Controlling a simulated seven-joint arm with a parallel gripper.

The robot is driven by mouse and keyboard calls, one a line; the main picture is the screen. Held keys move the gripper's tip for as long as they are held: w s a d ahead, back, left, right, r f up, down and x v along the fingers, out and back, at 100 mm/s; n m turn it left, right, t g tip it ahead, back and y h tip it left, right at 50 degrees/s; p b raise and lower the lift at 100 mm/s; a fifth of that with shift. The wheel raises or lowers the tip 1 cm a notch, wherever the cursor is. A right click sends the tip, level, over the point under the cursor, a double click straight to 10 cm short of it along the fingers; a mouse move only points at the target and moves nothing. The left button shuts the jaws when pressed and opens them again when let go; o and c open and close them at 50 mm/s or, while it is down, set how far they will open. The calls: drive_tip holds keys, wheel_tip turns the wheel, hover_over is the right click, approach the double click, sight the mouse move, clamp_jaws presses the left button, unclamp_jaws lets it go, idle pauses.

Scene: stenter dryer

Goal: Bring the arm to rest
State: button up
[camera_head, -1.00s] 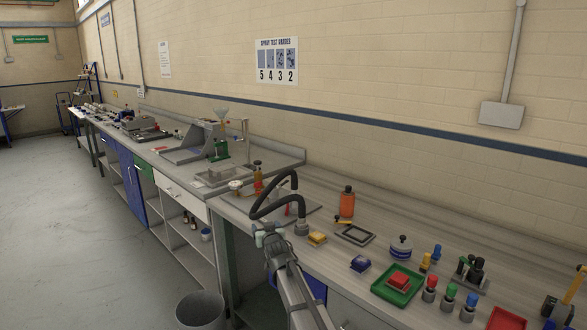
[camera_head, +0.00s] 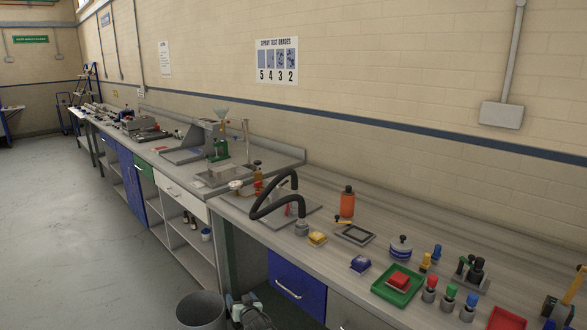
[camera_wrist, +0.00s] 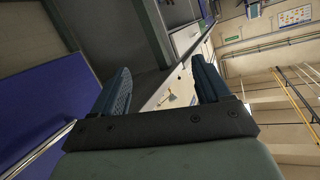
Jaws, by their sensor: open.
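My gripper (camera_wrist: 160,92) shows in the wrist view with its two blue ridged fingers spread apart and nothing between them. That view is tilted, with the blue cabinet front (camera_wrist: 35,95) at the left and the wall at the right. In the head view only part of my arm (camera_head: 250,312) shows at the bottom edge, in front of the bench and below its top. The fingertips cannot be made out there.
The long bench (camera_head: 330,262) holds an orange bottle (camera_head: 347,202), a green tray (camera_head: 412,291) with a red block, and several small bottles. A grey bin (camera_head: 200,311) stands on the floor beside my arm. Open floor (camera_head: 70,240) lies to the left.

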drive_tip(key=s+d+f+m+g+h, duration=0.1)
drive_tip(key=s+d+f+g+h, duration=0.25)
drive_tip(key=s+d+f, duration=0.85)
drive_tip(key=s+d+f+m+g+h, duration=0.1)
drive_tip(key=s+d+f+g+h, duration=0.3)
drive_tip(key=s+d+f, duration=0.75)
drive_tip(key=s+d+f+g, duration=0.2)
drive_tip(key=s+d+g, duration=0.2)
drive_tip(key=s, duration=0.6)
drive_tip(key=s+d+f+g, duration=0.2)
drive_tip(key=s+d+g, duration=0.2)
drive_tip(key=s, duration=0.7)
drive_tip(key=s+d+f+g+y, duration=0.1)
drive_tip(key=s+d+g, duration=0.3)
drive_tip(key=s, duration=0.7)
drive_tip(key=shift+s+f+m, duration=0.2)
drive_tip(key=shift+f+m, duration=0.1)
drive_tip(key=shift+f, duration=0.6)
drive_tip(key=shift+d, duration=0.1)
